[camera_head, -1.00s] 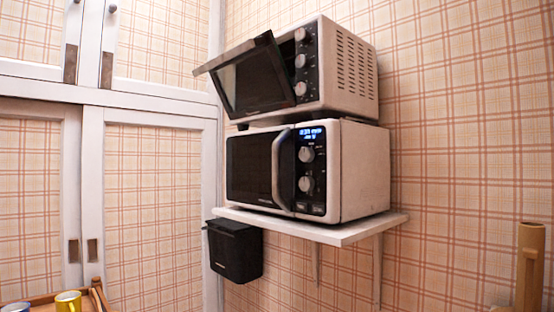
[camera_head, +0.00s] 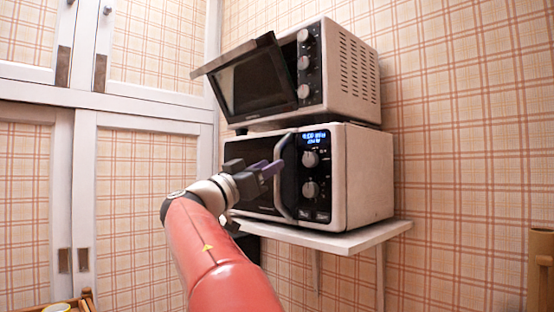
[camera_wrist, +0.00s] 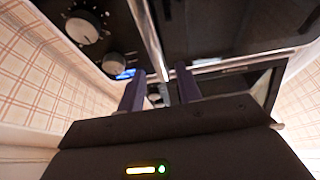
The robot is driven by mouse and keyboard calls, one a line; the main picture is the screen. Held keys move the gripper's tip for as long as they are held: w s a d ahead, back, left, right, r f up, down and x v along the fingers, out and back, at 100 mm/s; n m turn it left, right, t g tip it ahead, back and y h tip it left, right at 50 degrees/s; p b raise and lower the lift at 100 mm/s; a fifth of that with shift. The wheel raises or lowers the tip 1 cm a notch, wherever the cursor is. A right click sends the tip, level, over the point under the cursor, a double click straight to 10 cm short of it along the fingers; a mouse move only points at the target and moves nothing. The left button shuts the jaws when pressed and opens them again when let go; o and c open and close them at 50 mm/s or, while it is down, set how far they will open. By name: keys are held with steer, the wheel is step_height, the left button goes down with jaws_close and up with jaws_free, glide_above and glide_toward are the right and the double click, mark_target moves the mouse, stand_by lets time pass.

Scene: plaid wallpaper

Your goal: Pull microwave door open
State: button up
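The white microwave (camera_head: 362,180) stands on a wall shelf, with a dark front door and a knob panel at the right. Its door looks shut. The curved silver handle (camera_head: 283,205) runs upright along the door's right edge. My gripper (camera_head: 272,168) is in front of the door, at the upper part of the handle. In the wrist view, the purple fingers of my gripper (camera_wrist: 160,74) are spread apart. The handle (camera_wrist: 148,38) runs down toward the gap between the fingertips. I cannot tell whether either finger touches it. My arm hides part of the door.
A toaster oven (camera_head: 350,75) with its door tilted open sits on top of the microwave. The white shelf (camera_head: 350,240) sticks out below. White cupboards (camera_head: 85,190) stand at the left. A wooden object (camera_head: 540,265) is at the lower right.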

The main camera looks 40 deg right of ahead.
steer(key=p+x, duration=0.1)
steer(key=x, duration=0.3)
steer(key=shift+d, duration=0.1)
jaws_close()
